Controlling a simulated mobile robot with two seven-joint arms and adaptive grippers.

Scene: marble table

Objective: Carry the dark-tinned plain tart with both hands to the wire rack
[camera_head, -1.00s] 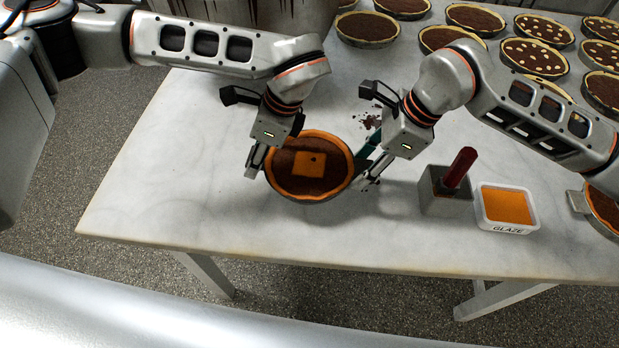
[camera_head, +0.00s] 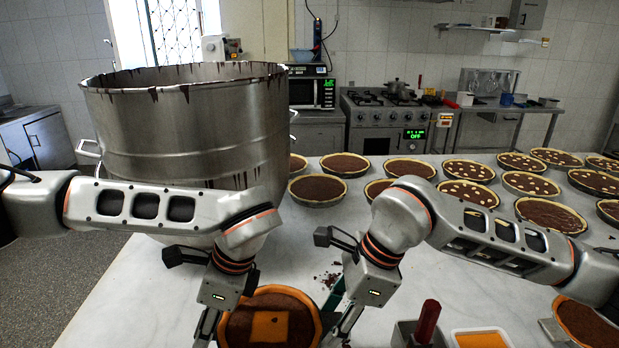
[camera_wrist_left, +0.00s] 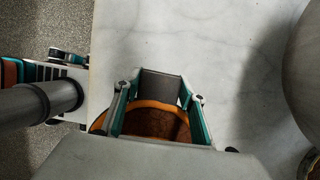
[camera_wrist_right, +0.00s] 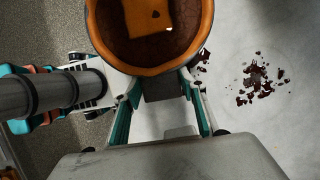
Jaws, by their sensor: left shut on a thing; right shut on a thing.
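The tart (camera_head: 270,328) has an orange crust rim, a brown filling and a square orange patch on top. It is at the bottom edge of the head view, partly cut off, between my two grippers. My left gripper (camera_head: 208,328) is shut on its left side, and my right gripper (camera_head: 342,328) is shut on its right side. The tart also shows between the left fingers in the left wrist view (camera_wrist_left: 155,122) and beyond the right fingers in the right wrist view (camera_wrist_right: 150,45). I cannot tell its height above the table. I see no wire rack.
A large chocolate-streaked steel pot (camera_head: 190,130) stands at the back left. Several tarts (camera_head: 317,188) fill the table's back and right. Dark crumbs (camera_wrist_right: 262,82) lie beside the right gripper. A red-handled tool (camera_head: 428,320) and an orange glaze tub (camera_head: 482,340) are at front right.

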